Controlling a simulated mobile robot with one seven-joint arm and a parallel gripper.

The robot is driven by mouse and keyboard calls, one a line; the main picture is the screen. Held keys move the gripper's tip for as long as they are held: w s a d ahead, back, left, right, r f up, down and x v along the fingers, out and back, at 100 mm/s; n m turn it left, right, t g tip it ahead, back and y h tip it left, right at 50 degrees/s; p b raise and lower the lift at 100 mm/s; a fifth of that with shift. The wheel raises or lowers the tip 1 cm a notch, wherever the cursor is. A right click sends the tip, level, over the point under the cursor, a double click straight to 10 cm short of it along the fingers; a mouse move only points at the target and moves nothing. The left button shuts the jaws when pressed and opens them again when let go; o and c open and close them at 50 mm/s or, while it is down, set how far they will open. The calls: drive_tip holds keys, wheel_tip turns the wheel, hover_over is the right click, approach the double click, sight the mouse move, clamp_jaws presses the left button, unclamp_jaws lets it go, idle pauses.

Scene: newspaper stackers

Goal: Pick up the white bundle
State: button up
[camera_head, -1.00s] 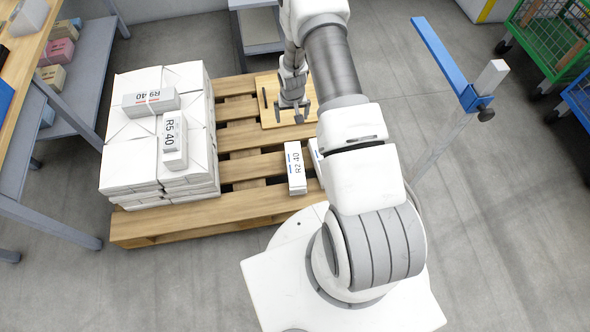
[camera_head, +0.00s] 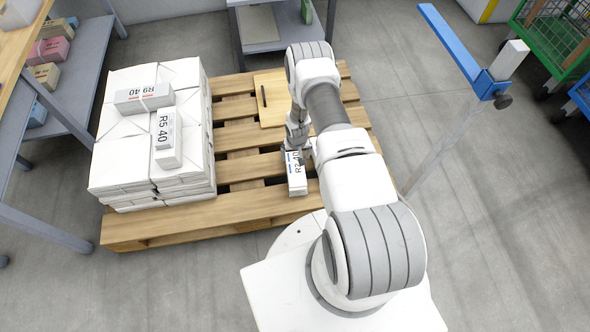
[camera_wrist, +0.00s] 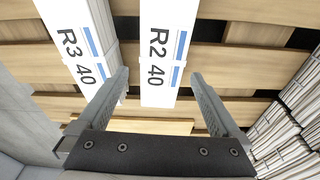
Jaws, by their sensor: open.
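A white bundle marked R2 40 (camera_head: 297,184) lies on the wooden pallet, and it also shows in the wrist view (camera_wrist: 165,40) with a blue stripe on its label. My gripper (camera_wrist: 160,76) is open and empty, with its fingers apart towards either side of the R2 40 bundle. The left finger points at the gap between it and a second white bundle marked R3 40 (camera_wrist: 82,40). In the head view my arm hides the R3 40 bundle and most of my gripper (camera_head: 300,150). I cannot tell the exact height above the bundle.
Stacked white paper blocks (camera_head: 120,165) fill the pallet's left side, with white bundles marked R9 40 (camera_head: 143,98) and R5 40 (camera_head: 167,138) on top. A light wooden board (camera_head: 270,100) lies at the pallet's back. A blue-topped post (camera_head: 450,50) stands to the right.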

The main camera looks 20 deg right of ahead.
sight(295, 162)
wheel_tip(295, 162, down, 7)
drive_tip(key=b, duration=0.3)
drive_tip(key=shift+w+a, duration=0.15)
drive_tip(key=shift+r, duration=0.1)
clamp_jaws()
drive_tip(key=shift+w, duration=0.1)
